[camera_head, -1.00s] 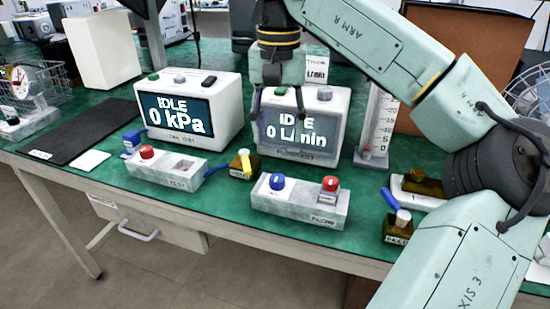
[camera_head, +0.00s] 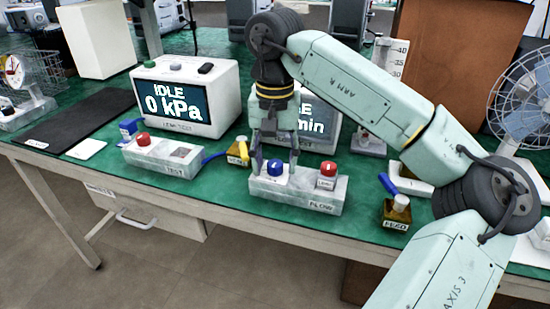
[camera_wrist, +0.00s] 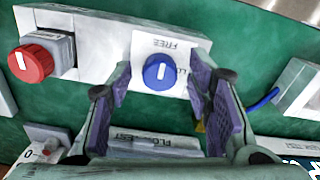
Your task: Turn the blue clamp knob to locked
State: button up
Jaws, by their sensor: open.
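The blue clamp knob (camera_head: 274,168) sits on the white FLOW block (camera_head: 298,193) on the green bench. In the wrist view the blue knob (camera_wrist: 159,72) has a white line, roughly upright in the picture and toward the printed word FREE. A partly hidden label starting "LO" shows at its right. My gripper (camera_head: 275,161) is above the block, its fingers on either side of the knob. In the wrist view my gripper (camera_wrist: 160,82) is open, with a visible gap between each purple pad and the knob. Contact with the block cannot be told.
A red knob (camera_head: 328,169) stands on the same block, right of the blue one. The TEST block (camera_head: 163,155) with another red knob is at left. Display boxes stand behind.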

jog(key=shift+c, duration=0.3)
grip_shut()
dwell(0.4)
jog(key=m, duration=0.4)
jog(key=shift+m, duration=0.4)
jog(key=m, duration=0.4)
jog(key=shift+m, duration=0.3)
jog(key=m, duration=0.4)
jog(key=shift+b, duration=0.35)
jog(key=shift+m, duration=2.2)
